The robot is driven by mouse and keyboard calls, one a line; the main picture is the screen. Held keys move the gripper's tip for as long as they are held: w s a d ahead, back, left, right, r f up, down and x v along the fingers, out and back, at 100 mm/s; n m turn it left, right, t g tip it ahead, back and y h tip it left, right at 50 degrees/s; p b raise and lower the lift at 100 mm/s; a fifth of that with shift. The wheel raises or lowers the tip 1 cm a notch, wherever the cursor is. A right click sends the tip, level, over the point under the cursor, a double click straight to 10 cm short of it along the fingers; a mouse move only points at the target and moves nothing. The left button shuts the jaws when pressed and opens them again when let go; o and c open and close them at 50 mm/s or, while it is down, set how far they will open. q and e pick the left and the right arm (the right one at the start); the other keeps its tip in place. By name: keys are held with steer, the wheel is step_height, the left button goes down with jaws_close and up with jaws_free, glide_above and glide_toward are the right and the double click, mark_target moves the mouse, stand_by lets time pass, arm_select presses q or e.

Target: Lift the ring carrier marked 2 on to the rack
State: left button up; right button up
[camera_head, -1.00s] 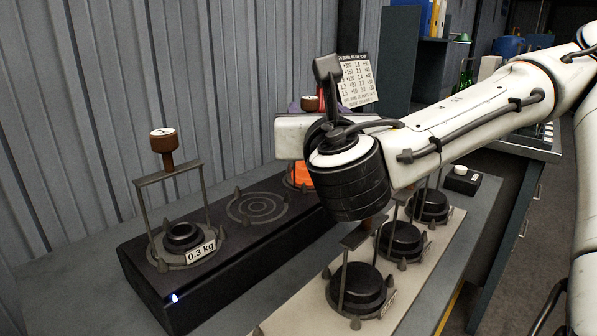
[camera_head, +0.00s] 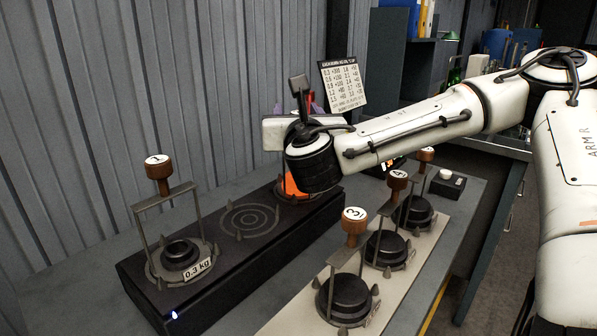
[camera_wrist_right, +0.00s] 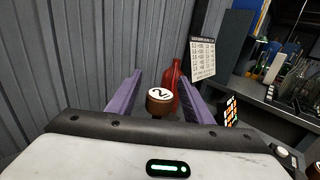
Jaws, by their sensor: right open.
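My right gripper (camera_wrist_right: 162,83) is open, with its two purple fingers on either side of the brown knob marked 2 (camera_wrist_right: 159,97) in the right wrist view. Whether they touch it I cannot tell. In the head view this gripper (camera_head: 309,106) is mostly hidden behind my wrist, at the far end of the long black base (camera_head: 165,285). The rest of carrier 2 is hidden there; a bright orange part (camera_head: 291,186) shows below my wrist. I cannot tell for sure which support is the rack. My left gripper is not in view.
Carrier 1 (camera_head: 158,168) stands at the near end of the black base, beside an empty ringed spot (camera_head: 249,218). Carriers 3 (camera_head: 353,228) and 4 (camera_head: 396,186) and another stand on a pale board (camera_head: 290,322). A red bottle (camera_wrist_right: 173,82) is behind the knob.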

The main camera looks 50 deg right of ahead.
jaws_close()
stand_by(1.4)
steer(key=shift+w+r, duration=0.1)
steer(key=shift+r, duration=0.05)
